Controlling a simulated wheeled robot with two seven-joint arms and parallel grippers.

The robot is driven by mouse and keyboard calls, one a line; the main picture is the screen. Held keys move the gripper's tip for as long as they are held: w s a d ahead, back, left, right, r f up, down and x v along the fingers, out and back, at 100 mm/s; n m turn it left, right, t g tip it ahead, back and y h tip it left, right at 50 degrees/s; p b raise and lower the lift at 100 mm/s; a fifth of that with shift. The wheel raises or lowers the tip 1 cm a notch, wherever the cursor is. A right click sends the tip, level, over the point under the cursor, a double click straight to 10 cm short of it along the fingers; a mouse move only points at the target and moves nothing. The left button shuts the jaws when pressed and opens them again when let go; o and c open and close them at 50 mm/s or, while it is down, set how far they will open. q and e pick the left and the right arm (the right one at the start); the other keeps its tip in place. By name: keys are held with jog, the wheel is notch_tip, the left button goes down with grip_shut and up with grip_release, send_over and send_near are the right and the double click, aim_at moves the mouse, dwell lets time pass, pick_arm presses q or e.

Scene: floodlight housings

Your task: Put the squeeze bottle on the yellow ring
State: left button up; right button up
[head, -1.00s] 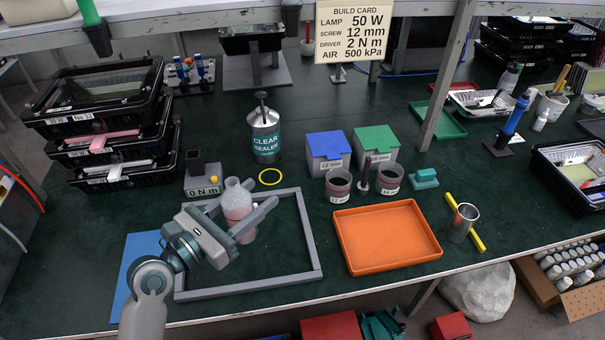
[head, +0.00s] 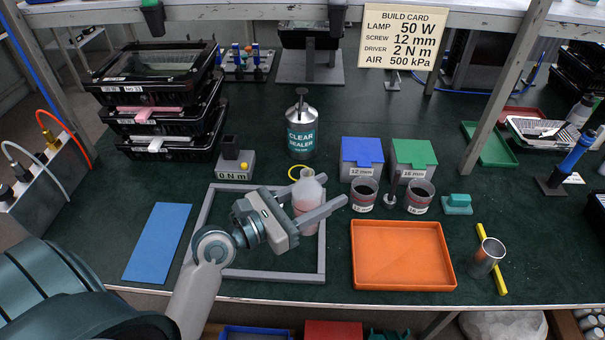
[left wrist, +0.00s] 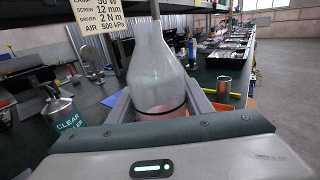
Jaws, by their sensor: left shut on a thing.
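The squeeze bottle (head: 307,207) is translucent with pinkish contents and looks upright. My left gripper (head: 325,195) is shut on it, one finger on each side. In the left wrist view the bottle (left wrist: 155,75) stands between the fingers with its shoulder and neck clear; its base is hidden by the gripper body. The yellow ring (head: 291,173) lies on the dark green bench just behind the bottle in the head view, and the bottle's top partly covers it. I cannot tell how far the bottle's base is above the bench. My right gripper is not in view.
A grey square frame (head: 270,275) lies under the left gripper and bottle. Behind the ring stands the clear sealer can (head: 300,140). Right of it are the blue-lidded bin (head: 362,155) and a dark-filled cup (head: 363,195). An orange tray (head: 402,282) lies front right.

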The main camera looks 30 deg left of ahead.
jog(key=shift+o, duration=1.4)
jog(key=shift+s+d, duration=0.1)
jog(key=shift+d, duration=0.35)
pick_arm(q)
jog(key=w+d+f+m+g+h+b, duration=0.1)
jog(key=w+f+m+g+h+b, duration=0.35)
jog(key=b, duration=0.45)
jog(key=w+a+f+n+t+y+b, duration=0.2)
jog(key=w+a+f+n+t+b, duration=0.1)
jog(key=w+a+f+b, duration=0.6)
notch_tip(320, 180, down, 2)
jog(key=a, duration=0.2)
jog(key=shift+w+a, duration=0.15)
jog(key=shift+a, duration=0.15)
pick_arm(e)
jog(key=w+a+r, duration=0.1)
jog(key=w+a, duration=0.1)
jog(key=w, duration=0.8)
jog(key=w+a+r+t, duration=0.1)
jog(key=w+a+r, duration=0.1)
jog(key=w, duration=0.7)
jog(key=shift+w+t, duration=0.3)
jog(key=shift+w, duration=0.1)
pick_arm(q)
jog(key=shift+f+y, duration=0.1)
jog(key=shift+y, duration=0.15)
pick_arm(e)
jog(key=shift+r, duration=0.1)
